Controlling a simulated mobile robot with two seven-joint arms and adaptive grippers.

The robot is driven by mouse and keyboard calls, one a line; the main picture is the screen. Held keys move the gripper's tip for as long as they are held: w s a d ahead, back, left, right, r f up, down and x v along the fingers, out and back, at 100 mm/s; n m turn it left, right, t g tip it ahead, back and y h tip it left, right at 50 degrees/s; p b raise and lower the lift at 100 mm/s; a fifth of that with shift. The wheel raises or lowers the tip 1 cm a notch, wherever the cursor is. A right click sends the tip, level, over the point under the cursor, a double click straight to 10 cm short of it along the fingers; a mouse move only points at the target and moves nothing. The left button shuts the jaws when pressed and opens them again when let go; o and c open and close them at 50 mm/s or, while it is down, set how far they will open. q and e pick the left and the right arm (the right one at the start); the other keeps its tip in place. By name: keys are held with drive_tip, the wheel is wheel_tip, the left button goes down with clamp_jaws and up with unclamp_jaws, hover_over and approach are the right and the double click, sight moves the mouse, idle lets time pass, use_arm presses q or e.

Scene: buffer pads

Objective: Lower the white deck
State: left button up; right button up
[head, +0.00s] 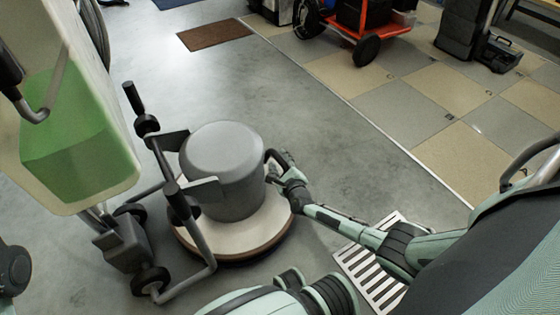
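The floor buffer has a round white deck (245,237) with a brown rim below it and a domed grey motor housing (222,160) on top. The deck looks roughly level and close to the floor; I cannot tell whether it touches. A black loop handle (270,155) sticks out from the right side of the housing. My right gripper (283,168) is at this loop, with its fingers against or around it. The fingers are too small and dark to tell if they are shut on it. My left gripper is not in view.
The buffer's frame (157,160) and wheels (150,280) stand left of the deck. A machine with a green tank (75,145) is at the left. A slatted floor grate (365,270) lies under my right arm. Floor behind the buffer is clear up to a brown mat (214,34).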

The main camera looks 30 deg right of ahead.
drive_tip(key=shift+s+a+r, duration=0.1)
drive_tip(key=shift+s+a, duration=0.05)
drive_tip(key=shift+s, duration=0.4)
drive_tip(key=shift+v, duration=3.2)
